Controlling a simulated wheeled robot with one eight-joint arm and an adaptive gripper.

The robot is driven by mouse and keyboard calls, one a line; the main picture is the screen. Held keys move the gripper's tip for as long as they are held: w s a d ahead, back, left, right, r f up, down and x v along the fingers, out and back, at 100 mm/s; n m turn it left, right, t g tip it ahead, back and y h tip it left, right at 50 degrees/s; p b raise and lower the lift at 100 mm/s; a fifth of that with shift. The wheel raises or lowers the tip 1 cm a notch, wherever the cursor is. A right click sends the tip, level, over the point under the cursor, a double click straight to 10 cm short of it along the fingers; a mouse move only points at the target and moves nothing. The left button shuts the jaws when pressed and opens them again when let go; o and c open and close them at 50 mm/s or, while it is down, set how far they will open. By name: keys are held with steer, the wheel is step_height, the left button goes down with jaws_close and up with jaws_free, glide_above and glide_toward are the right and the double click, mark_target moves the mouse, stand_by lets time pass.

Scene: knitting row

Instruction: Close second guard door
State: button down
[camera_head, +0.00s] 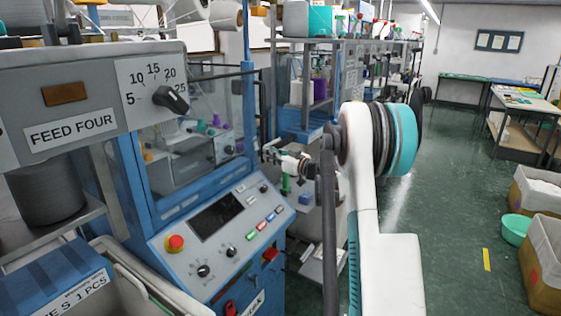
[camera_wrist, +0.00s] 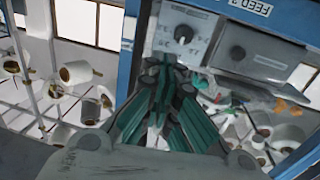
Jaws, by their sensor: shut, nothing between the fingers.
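A clear guard panel (camera_head: 205,150) in a blue frame stands on the knitting machine at the left of the head view, above the sloped control panel (camera_head: 220,225). I cannot tell whether it is the second guard door, or whether it is open or shut. My gripper (camera_wrist: 165,68) is shut and empty in the wrist view, its green-lined fingers together. Behind the fingertips is a grey panel (camera_wrist: 235,45) with a knob and an upside-down FEED label, beside a blue post (camera_wrist: 138,45). In the head view my arm's end reaches toward the machine's right side, with the fingertips unclear.
A FEED FOUR box (camera_head: 70,100) with a dial juts out at the left. A red stop button (camera_head: 175,243) is on the control panel. Shelves (camera_head: 345,43) stand behind. Cartons (camera_head: 545,195) and a green basin (camera_head: 516,229) lie at the right, with open green floor between.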

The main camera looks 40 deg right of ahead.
mark_target(257, 149)
steer(key=shift+w+a, duration=0.15)
steer(key=shift+w, duration=0.65)
steer(key=shift+w+a, duration=0.15)
steer(key=shift+w, duration=0.65)
steer(key=w+a+n+y, duration=0.1)
steer(key=w+n+y, duration=0.1)
steer(key=w, duration=0.5)
steer(key=shift+a+r+g+y, duration=0.15)
steer(key=shift+a+g+y, duration=0.1)
steer(key=shift+g+y, duration=0.2)
steer(key=shift+r, duration=0.1)
